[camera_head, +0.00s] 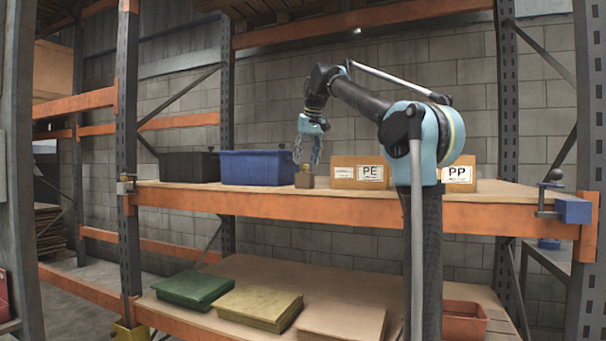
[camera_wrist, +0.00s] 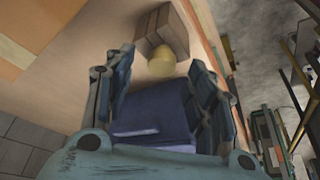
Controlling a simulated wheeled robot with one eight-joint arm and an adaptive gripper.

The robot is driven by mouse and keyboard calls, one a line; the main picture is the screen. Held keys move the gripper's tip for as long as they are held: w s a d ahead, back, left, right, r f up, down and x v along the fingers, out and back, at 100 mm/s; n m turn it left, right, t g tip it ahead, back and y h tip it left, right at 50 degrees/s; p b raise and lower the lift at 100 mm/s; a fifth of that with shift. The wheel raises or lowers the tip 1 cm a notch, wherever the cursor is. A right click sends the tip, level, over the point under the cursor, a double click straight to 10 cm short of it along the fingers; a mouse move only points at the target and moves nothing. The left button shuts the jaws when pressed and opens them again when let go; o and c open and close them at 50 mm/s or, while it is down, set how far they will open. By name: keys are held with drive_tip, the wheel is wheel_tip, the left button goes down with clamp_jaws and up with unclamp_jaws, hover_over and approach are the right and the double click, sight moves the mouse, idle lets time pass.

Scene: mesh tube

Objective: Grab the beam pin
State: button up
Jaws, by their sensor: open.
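My gripper (camera_head: 307,160) hangs fingers-down over the upper shelf, its fingers apart. Just below it stands a small brown block (camera_head: 304,181) with a short knob on top. In the wrist view the brown block (camera_wrist: 163,32) has a yellowish round knob (camera_wrist: 162,63), which lies between and just beyond my fingertips. No contact can be made out. I take this knobbed piece to be the beam pin, but its label is not visible.
A blue bin (camera_head: 258,168) and a dark bin (camera_head: 188,166) stand left of the block. Cardboard boxes marked PE (camera_head: 371,173) and PP (camera_head: 458,174) stand to the right. The orange shelf beam (camera_head: 330,208) runs along the front edge. A clamp (camera_head: 549,190) sits at the right end.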

drive_tip(key=shift+x, duration=1.2)
drive_tip(key=shift+c, duration=0.6)
drive_tip(key=c, duration=1)
